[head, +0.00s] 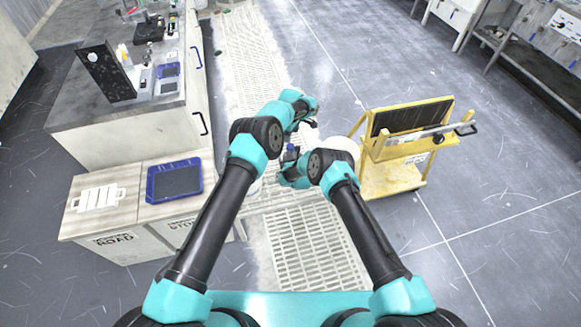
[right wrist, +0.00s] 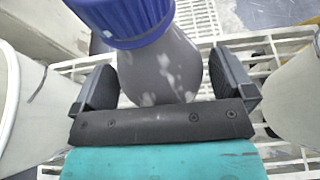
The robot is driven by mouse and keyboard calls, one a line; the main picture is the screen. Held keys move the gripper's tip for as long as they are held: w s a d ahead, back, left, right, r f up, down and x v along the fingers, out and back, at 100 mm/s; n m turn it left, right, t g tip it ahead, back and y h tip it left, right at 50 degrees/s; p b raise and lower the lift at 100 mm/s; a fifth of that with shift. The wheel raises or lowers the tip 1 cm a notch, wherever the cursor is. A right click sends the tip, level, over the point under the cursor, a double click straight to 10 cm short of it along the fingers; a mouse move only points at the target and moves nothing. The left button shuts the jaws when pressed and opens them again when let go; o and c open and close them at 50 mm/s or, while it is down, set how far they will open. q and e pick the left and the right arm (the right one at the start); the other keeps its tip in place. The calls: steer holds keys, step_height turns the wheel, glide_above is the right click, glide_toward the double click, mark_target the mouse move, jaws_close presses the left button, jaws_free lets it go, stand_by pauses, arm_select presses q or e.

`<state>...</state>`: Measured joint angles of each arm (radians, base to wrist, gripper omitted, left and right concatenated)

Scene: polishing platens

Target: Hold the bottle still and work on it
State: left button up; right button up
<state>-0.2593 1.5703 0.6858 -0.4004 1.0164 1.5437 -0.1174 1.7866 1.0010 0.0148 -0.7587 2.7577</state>
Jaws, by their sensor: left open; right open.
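The bottle, with a blue cap and grey body, stands in the right wrist view (right wrist: 160,70) between my right gripper's two dark fingers. My right gripper (right wrist: 165,85) is open, one finger on each side of the bottle. A gap shows at the left finger; whether the right finger touches the bottle I cannot tell. In the head view the bottle's blue cap (head: 291,148) shows small between my arms, and its lower part is hidden. My left gripper (head: 309,123) is open and empty, above and slightly right of the cap.
White round containers stand on both sides of the bottle (right wrist: 22,110) (right wrist: 293,95), over a white slatted floor grating (head: 315,245). A yellow cart (head: 395,180) stands at right. A cabinet with a blue tray (head: 150,185) and a bench (head: 185,98) stand at left.

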steer(key=c, duration=1.5)
arm_select(q)
steer(key=m, duration=0.6)
steer(key=shift+m, duration=0.3)
arm_select(e)
steer(key=shift+c, duration=0.5)
arm_select(q)
steer(key=m, duration=0.6)
steer(key=shift+r, duration=0.1)
steer(key=m, duration=1.4)
steer(key=shift+r, duration=0.1)
steer(key=m, duration=0.5)
